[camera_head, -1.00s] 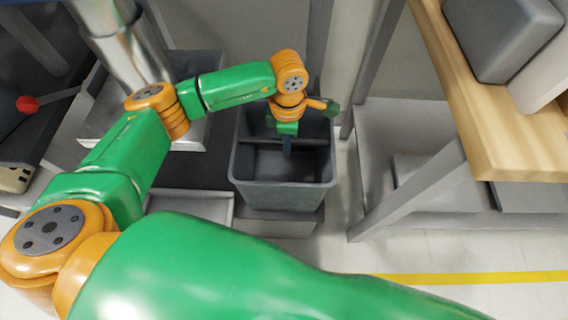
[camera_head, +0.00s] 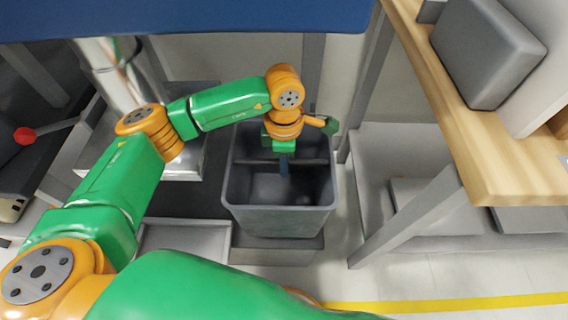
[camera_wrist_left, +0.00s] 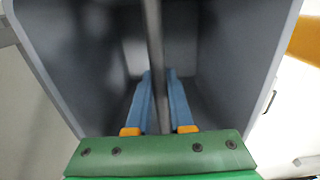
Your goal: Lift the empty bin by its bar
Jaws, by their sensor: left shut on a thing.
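The grey bin (camera_head: 282,220) is in the middle of the head view, upright and open at the top. Its inside looks empty, and a bar (camera_head: 313,161) runs across its opening. My left gripper (camera_head: 284,168) is over the bin, pointing down at the bar. In the left wrist view the bar (camera_wrist_left: 153,50) passes between the two blue fingers of my left gripper (camera_wrist_left: 159,85), which are shut on it. The bin's grey walls (camera_wrist_left: 60,60) surround the fingers there. My right gripper is not in view.
A wooden table (camera_head: 480,130) with grey boxes (camera_head: 487,50) stands at the right, its leg (camera_head: 410,218) close to the bin. A dark machine with a red knob (camera_head: 25,135) is at the far left. A yellow line (camera_head: 450,304) crosses the floor.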

